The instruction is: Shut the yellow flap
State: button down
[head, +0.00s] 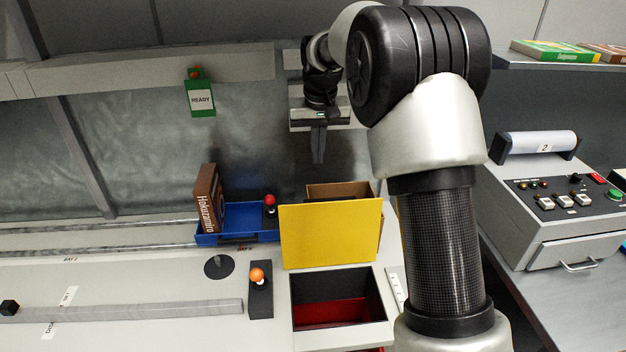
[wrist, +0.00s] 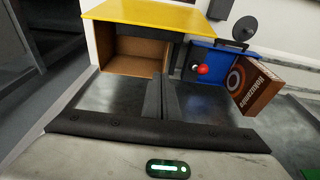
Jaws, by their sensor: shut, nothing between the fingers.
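The yellow flap (head: 330,236) stands raised, nearly upright, behind an open bin (head: 341,313) with dark walls and a red inside. In the wrist view the flap (wrist: 150,14) shows as a yellow panel at the top, above an open brown box (wrist: 140,62). My gripper (head: 318,158) hangs with its fingers pointing down, above and beyond the flap in the head view, apart from it. Its fingers (wrist: 161,85) are together and empty in the wrist view.
A blue tray (head: 238,222) with a brown book-like box (head: 209,198) and a red-knobbed lever (head: 270,203) is left of the flap. An orange-knobbed lever (head: 258,279) stands left of the bin. A green READY tag (head: 201,97) hangs behind. A control console (head: 560,200) is at right.

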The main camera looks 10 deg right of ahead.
notch_tip(320, 180, down, 10)
jog(key=s, duration=0.1)
jog(key=shift+s, duration=0.3)
dwell(0.3)
jog(key=shift+a, duration=0.1)
